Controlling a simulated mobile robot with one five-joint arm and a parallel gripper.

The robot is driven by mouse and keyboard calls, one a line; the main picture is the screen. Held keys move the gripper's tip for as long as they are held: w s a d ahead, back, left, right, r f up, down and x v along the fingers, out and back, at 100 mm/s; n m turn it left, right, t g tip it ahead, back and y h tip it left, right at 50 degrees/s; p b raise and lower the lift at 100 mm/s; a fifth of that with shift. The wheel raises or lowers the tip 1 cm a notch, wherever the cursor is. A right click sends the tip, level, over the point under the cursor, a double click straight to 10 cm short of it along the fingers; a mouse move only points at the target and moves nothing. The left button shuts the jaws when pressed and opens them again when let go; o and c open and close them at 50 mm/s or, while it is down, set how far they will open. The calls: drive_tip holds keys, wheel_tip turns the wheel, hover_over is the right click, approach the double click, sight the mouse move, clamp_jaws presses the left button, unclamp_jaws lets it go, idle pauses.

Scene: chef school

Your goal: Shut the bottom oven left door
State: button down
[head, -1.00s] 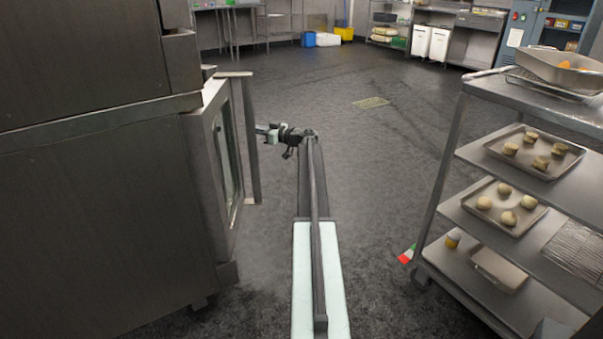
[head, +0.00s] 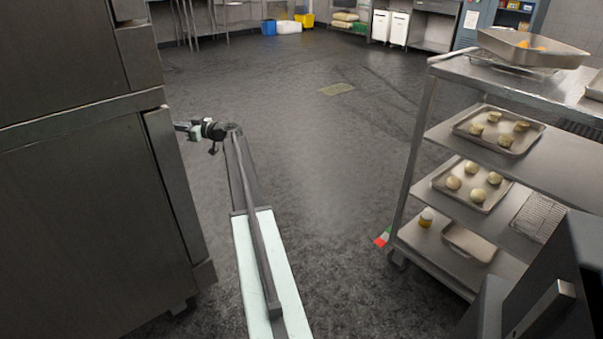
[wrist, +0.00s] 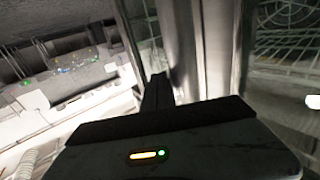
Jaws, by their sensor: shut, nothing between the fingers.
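The bottom oven (head: 80,220) is the large steel cabinet at the left of the head view, seen mainly from its side. A narrow steel panel (head: 174,185) runs down its front edge; the left door's face is turned away, and I cannot tell how far it stands open. My gripper (head: 180,126) is shut and empty, just right of this front edge. In the wrist view the shut fingers (wrist: 156,95) point toward an upright metal frame (wrist: 216,50). Wire racks (wrist: 290,18) show to the right of that frame. Contact is unclear.
A steel trolley (head: 440,130) with trays of rolls stands at the right. A dark boxy object (head: 560,280) fills the lower right corner. White bins (head: 391,27) stand at the far wall.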

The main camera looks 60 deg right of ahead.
drive_tip(key=shift+s+d, duration=0.1)
drive_tip(key=shift+d, duration=0.1)
drive_tip(key=v, duration=0.7)
drive_tip(key=shift+s, duration=0.35)
